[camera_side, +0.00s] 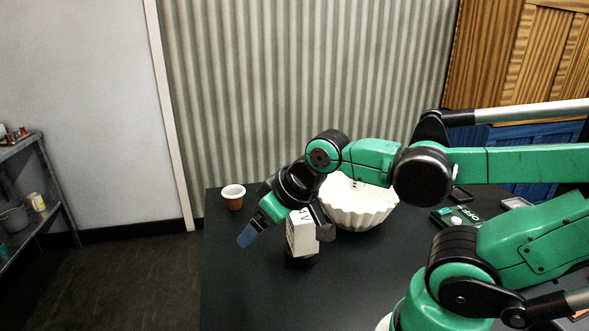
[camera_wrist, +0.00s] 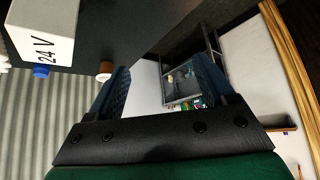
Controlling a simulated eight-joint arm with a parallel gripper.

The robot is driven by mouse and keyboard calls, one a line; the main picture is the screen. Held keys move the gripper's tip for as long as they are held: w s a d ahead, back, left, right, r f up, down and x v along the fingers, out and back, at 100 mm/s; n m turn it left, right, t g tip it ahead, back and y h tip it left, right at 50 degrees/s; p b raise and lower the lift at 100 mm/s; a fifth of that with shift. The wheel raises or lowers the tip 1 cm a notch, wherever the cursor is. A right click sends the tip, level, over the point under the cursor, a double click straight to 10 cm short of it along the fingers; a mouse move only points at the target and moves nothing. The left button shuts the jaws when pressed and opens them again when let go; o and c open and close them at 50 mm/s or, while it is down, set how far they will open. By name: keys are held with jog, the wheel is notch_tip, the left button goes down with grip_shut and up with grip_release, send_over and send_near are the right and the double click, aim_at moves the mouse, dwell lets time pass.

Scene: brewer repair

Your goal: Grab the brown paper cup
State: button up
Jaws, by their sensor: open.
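The brown paper cup (camera_side: 234,201) stands upright near the far left edge of the dark table, its pale rim up. In the wrist view the cup (camera_wrist: 105,71) is small, beside the left finger, which partly covers it. My gripper (camera_side: 247,236) is open and empty. It is tilted down to the left, in front of the cup and a little to its right, apart from it. Its two blue fingers (camera_wrist: 163,75) stand spread in the wrist view, with only background between them.
A white box (camera_side: 302,233) marked "24 V" (camera_wrist: 46,40) is close to the right of my gripper. Behind it is a white fluted bowl (camera_side: 358,207). Small dark items (camera_side: 458,216) lie on the table's right. A metal shelf (camera_side: 38,190) stands off the table, far left.

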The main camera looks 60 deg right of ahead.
dwell(0.3)
jog(key=o, duration=0.4)
jog(key=shift+c, duration=0.2)
jog(key=w+d+m+h, duration=0.5)
jog(key=w+d, duration=0.3)
jog(key=w, duration=0.5)
jog(key=m+h, duration=0.3)
send_near(235, 190)
jog(key=f+m+h, duration=0.1)
jog(key=w+f+m+h, duration=0.1)
jog(key=m+h, duration=0.1)
jog(key=shift+w+f, duration=0.3)
jog(key=shift+w+d+f, duration=0.2)
jog(key=shift+d+f, duration=0.2)
jog(key=shift+x, duration=2.45)
